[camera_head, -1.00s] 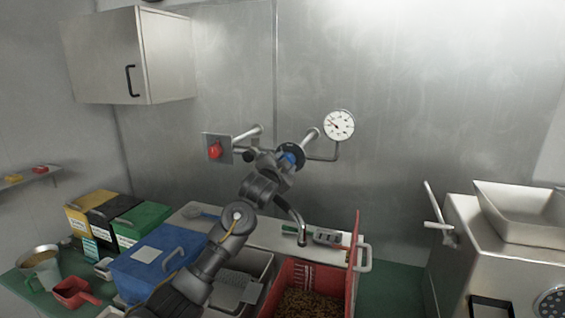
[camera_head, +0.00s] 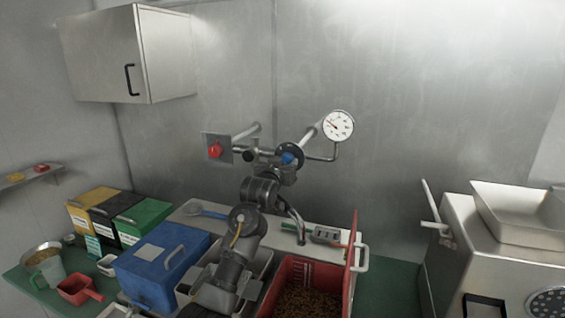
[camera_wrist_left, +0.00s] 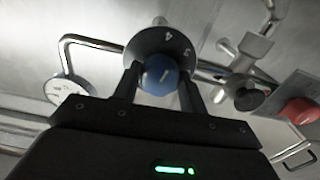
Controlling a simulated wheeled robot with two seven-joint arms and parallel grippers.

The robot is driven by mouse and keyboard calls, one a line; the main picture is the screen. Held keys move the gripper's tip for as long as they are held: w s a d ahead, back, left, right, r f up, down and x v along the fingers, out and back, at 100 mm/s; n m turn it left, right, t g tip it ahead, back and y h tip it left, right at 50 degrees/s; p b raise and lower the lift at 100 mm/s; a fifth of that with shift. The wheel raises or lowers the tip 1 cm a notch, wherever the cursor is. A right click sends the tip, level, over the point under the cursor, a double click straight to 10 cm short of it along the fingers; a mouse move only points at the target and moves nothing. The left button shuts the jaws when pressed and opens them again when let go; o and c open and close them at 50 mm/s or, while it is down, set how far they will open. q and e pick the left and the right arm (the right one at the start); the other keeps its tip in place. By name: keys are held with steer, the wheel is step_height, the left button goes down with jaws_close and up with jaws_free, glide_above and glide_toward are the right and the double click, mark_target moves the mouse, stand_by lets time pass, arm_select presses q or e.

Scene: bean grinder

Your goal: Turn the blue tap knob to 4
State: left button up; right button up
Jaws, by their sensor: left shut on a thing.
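The blue tap knob (camera_head: 288,158) sits in front of a dark round dial plate on the pipework at the back wall. In the left wrist view the blue knob (camera_wrist_left: 160,76) lies between the two fingers of my left gripper (camera_wrist_left: 158,82), which is shut on it. The dial plate (camera_wrist_left: 158,45) shows the numbers 4 and 3 above the knob. A pale line marks the knob face. My left gripper (camera_head: 284,164) is small and partly covers the knob's lower side in the head view. My right gripper is not in view.
A red knob (camera_head: 215,150) on a wall plate and a dark valve handle are left of the tap. A round gauge (camera_head: 338,125) is to the right. Blue bin (camera_head: 150,280) and red bin (camera_head: 290,265) stand underneath.

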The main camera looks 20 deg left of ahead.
arm_select(q)
steer(key=shift+r+n, duration=0.1)
steer(key=shift+n, duration=0.4)
steer(key=o, duration=0.9)
steer(key=shift+o, duration=0.4)
steer(key=s+b, duration=0.4)
steer(key=s, duration=0.6)
steer(key=shift+s+a, duration=0.3)
steer(key=shift+s, duration=0.05)
